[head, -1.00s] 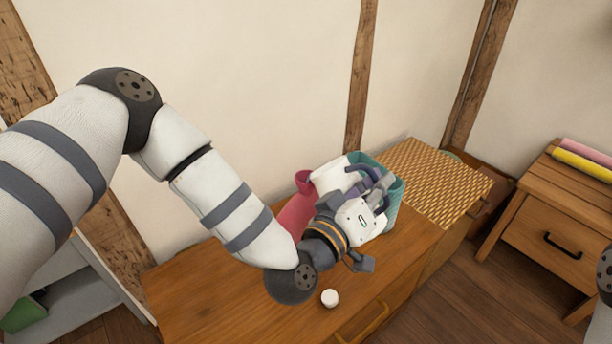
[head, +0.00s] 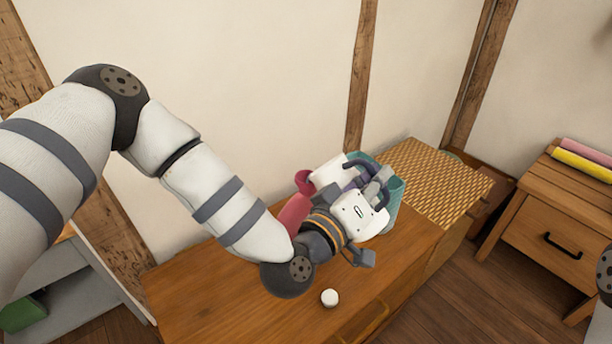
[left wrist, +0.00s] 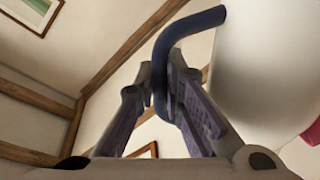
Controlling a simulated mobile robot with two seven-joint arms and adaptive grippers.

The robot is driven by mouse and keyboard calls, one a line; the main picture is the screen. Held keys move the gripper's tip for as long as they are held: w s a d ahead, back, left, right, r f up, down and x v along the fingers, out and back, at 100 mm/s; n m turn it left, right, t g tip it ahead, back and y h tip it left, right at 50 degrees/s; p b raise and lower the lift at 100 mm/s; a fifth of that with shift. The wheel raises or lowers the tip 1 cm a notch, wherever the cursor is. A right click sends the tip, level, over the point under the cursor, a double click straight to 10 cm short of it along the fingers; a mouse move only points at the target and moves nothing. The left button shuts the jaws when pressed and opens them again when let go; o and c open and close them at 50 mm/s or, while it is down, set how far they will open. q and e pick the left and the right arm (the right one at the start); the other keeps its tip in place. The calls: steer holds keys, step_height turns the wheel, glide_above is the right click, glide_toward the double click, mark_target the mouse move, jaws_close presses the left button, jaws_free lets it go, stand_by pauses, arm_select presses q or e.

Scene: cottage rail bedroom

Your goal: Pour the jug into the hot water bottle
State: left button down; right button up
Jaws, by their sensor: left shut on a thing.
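The white jug (head: 328,172) with a dark blue handle (head: 360,163) is held up over the wooden chest. My left gripper (head: 376,188) is shut on the handle. In the left wrist view the fingers (left wrist: 168,95) close around the handle (left wrist: 190,32), with the jug's white wall (left wrist: 268,70) on the right. The pink-red hot water bottle (head: 295,211) stands behind my wrist, close to the jug; its lower part is hidden. A bit of pink (left wrist: 312,134) shows in the left wrist view. The jug's mouth and contents cannot be made out.
A small white round cap (head: 329,298) lies on the wooden chest top (head: 215,290). A teal container (head: 396,203) stands right behind the gripper. A woven yellow box (head: 435,180) is farther right. A nightstand (head: 555,205) with pink and yellow rolls stands at the right.

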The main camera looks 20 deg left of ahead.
mark_target(369, 163)
arm_select(q)
steer(key=shift+w+a+r+n, duration=0.15)
steer(key=shift+a+r+n, duration=0.15)
steer(key=shift+r+n, duration=0.25)
steer(key=shift+w+a+r+n, duration=0.1)
steer(key=shift+a+r+n, duration=0.3)
steer(key=shift+r, duration=0.25)
steer(key=shift+w+a+r+n, duration=0.15)
steer(key=shift+a+r+n, duration=0.1)
steer(key=shift+r+n, duration=0.35)
stand_by(2.8)
steer(key=shift+w+a+r+n+b, duration=0.25)
steer(key=shift+a+r+n+b, duration=0.05)
steer(key=shift+a+r+n, duration=0.45)
stand_by(2.3)
